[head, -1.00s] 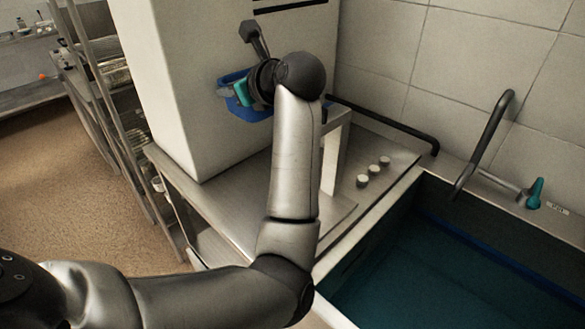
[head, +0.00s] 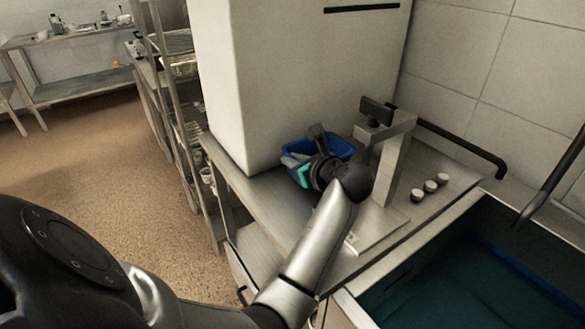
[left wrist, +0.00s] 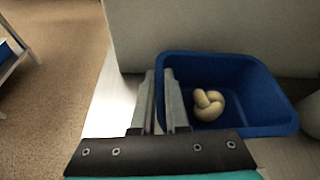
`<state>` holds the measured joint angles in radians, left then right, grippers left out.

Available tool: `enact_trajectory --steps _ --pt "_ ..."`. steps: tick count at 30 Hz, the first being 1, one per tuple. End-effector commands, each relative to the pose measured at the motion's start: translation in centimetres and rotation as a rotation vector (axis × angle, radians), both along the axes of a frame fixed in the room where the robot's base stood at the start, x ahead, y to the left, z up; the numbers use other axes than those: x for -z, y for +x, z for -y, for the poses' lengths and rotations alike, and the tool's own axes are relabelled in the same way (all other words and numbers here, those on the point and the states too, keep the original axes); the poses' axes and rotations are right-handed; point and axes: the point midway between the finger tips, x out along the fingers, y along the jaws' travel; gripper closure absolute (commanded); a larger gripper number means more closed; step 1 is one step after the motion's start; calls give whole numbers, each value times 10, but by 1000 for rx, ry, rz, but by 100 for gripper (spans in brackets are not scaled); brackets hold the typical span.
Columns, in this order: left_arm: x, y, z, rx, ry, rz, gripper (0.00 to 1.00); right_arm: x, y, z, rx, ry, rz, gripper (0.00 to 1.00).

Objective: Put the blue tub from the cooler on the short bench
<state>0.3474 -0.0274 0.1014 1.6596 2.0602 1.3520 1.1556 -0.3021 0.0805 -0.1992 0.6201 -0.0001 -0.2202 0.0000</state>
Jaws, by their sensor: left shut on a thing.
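The blue tub (head: 337,146) is over the metal counter, close to the white cabinet front. In the left wrist view, the tub (left wrist: 280,118) holds a beige knotted object (left wrist: 208,104). My left gripper (head: 293,158) is shut on the tub's left wall, with one finger outside and one inside; its fingers also show in the left wrist view (left wrist: 164,98). I cannot tell whether the tub's bottom touches the counter. Which thing is the cooler is unclear; the tall white cabinet (head: 290,80) may be it. My right gripper is not in view.
The metal counter (head: 265,195) carries a grey tap-like post (head: 388,160) and several round knobs (head: 430,187). A water-filled basin (head: 480,270) lies at right. A wire shelf rack (head: 180,110) stands left. A metal bench (head: 75,88) is at far left, with open floor before it.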

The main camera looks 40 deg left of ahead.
Motion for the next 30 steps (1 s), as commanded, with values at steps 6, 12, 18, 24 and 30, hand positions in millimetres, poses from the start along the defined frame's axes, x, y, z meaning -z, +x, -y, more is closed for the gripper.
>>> enact_trajectory --steps 6,12,18,24,30 --pt "18 0 0 0 1 3 100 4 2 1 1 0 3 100" --pt "17 0 0 -1 1 2 100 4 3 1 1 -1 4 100" --pt "20 0 0 -1 0 0 82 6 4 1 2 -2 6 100" --pt "20 0 0 -1 0 0 60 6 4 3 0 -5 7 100" --pt "20 0 0 -1 1 1 58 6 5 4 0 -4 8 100"
